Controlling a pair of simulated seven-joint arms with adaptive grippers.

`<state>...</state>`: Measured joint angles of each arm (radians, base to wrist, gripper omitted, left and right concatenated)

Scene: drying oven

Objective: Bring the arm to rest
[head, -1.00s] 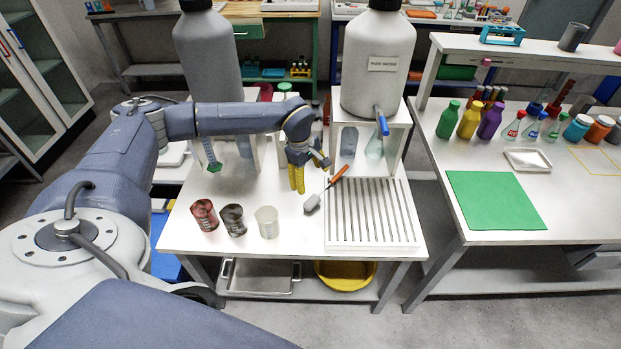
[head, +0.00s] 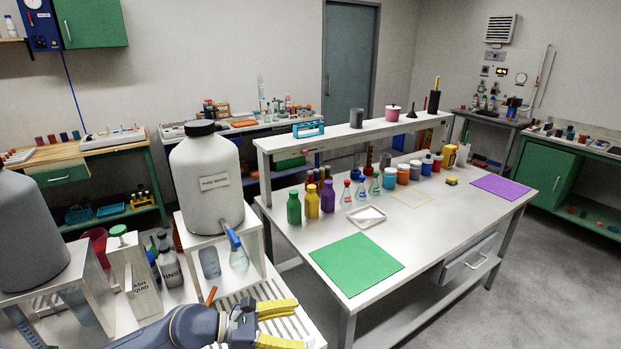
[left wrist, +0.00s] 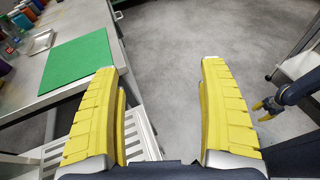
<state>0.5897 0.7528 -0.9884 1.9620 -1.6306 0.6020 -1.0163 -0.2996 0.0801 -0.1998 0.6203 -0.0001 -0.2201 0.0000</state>
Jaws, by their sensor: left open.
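My left gripper (head: 298,324) is at the bottom of the head view, above the front of the slatted white rack (head: 240,300). Its yellow fingers are spread and nothing is between them. The left wrist view also shows my left gripper (left wrist: 158,68) wide open, with grey floor beyond the fingertips. My right gripper (left wrist: 269,108) shows small at the right edge of the left wrist view, with yellow fingers beside a pale surface. Its opening is too small to judge, and it is outside the head view.
A white water tank (head: 207,185) stands on a raised stand behind the left gripper. The bench to the right holds a green mat (head: 356,263), several bottles and flasks, a small tray (head: 366,217) and a purple mat (head: 503,186). Open floor lies beyond the bench.

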